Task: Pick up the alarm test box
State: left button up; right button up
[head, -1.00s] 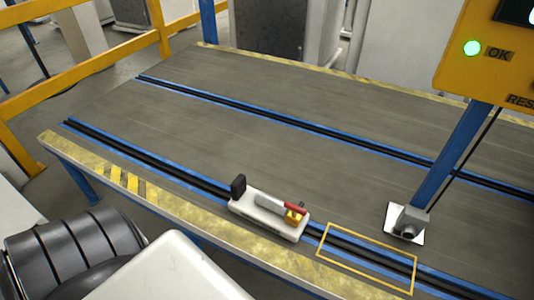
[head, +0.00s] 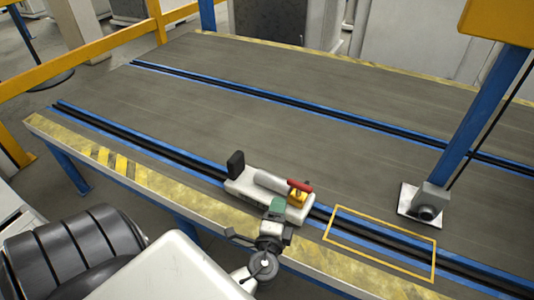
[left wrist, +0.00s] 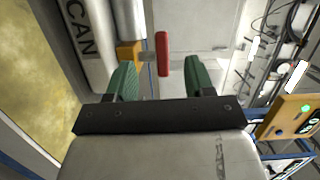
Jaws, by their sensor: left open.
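A device with a long white base (head: 241,188) sits on the near blue-edged rail. It carries a black upright block (head: 236,163), a silver cylinder (head: 270,181), a yellow block (head: 299,197) and a red bar (head: 299,185). No label tells me which part is the alarm test box. My left gripper (head: 278,208) is over the near table edge, close in front of the device. In the left wrist view its two green fingers (left wrist: 158,77) are apart, with the red bar (left wrist: 162,53) showing between and beyond them. I see no grip on anything. My right gripper is not in view.
A yellow outlined rectangle (head: 327,239) lies on the rail right of the device. A blue post (head: 487,113) and a small grey unit on a white plate (head: 404,203) stand behind it. The table between the two rails is clear.

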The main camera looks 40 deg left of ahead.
aim_at(288, 184)
pick_arm(q)
jog(key=shift+m, duration=0.3)
jog(key=x, duration=0.4)
jog(key=shift+w+r, duration=0.2)
jog(key=shift+w, duration=0.15)
jog(key=shift+p+x, duration=0.45)
jog(key=shift+x, duration=2.7)
jog(key=shift+d+f, duration=0.1)
jog(key=shift+f, duration=0.05)
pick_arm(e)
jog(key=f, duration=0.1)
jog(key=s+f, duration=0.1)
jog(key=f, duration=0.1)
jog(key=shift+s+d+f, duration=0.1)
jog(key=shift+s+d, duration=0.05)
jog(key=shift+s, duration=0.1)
pick_arm(q)
grip_shut()
